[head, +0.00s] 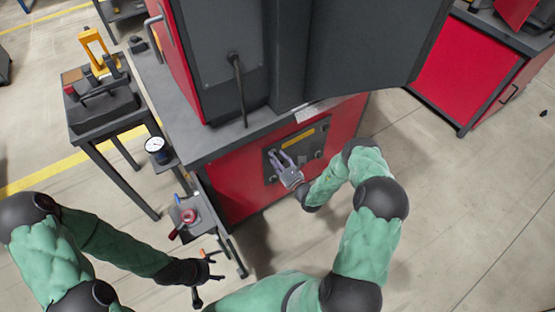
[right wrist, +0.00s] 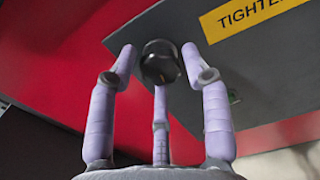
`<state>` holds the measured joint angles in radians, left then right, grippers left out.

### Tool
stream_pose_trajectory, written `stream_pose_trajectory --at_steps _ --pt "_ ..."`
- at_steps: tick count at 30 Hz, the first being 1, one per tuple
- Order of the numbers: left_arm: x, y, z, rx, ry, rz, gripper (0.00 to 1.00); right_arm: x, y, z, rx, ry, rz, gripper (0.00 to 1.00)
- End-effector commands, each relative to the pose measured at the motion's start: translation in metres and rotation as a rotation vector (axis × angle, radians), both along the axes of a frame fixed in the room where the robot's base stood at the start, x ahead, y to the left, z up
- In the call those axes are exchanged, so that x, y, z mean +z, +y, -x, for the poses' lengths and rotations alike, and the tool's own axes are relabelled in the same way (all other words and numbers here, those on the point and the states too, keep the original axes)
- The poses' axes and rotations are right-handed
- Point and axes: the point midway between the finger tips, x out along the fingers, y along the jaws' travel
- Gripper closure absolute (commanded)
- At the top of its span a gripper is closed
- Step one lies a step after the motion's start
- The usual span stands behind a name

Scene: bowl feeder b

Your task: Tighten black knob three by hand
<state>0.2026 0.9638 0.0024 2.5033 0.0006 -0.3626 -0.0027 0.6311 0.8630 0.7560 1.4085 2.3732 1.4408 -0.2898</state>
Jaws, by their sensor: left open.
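A black knob (right wrist: 162,60) sits on the dark panel (right wrist: 262,78), near its left edge in the right wrist view. I cannot read a number on it. The three pale purple fingers of my right gripper (right wrist: 160,68) surround the knob, with their tips beside and below it. Whether all of them press on it is unclear. In the head view my right gripper (head: 279,160) is at the left part of the panel and hides the knob. My left gripper (head: 211,266) is open and empty, low and away from the panel.
A yellow label (right wrist: 262,14) is on the panel. The panel is on the red front of a machine (head: 235,185) below a grey ledge. A small stand with a red knob (head: 188,216) is near my left gripper. A gauge (head: 158,148) stands left of the machine.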

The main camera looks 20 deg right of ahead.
Motion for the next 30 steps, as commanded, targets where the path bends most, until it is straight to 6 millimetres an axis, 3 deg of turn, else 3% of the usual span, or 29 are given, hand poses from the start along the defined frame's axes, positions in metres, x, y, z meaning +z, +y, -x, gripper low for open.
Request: stream_pose_trajectory --at_steps 1,3,4,17,30 --pt "0.000 0.000 0.000 0.000 0.000 0.000 0.41 0.000 0.000 0.000 0.000 0.000 0.000 0.75" --pt "0.000 0.000 0.000 0.000 0.000 0.000 0.41 0.000 0.000 0.000 0.000 0.000 0.000 0.95" --pt "0.000 0.000 0.000 0.000 0.000 0.000 0.41 0.000 0.000 0.000 0.000 0.000 0.000 0.97" --pt "0.004 0.000 0.000 0.000 0.000 0.000 0.41 0.001 0.000 0.000 0.000 0.008 -0.066 0.98" --pt "0.017 0.000 0.000 0.000 0.000 0.000 0.41 0.001 0.000 0.000 0.001 0.057 -0.417 0.98"
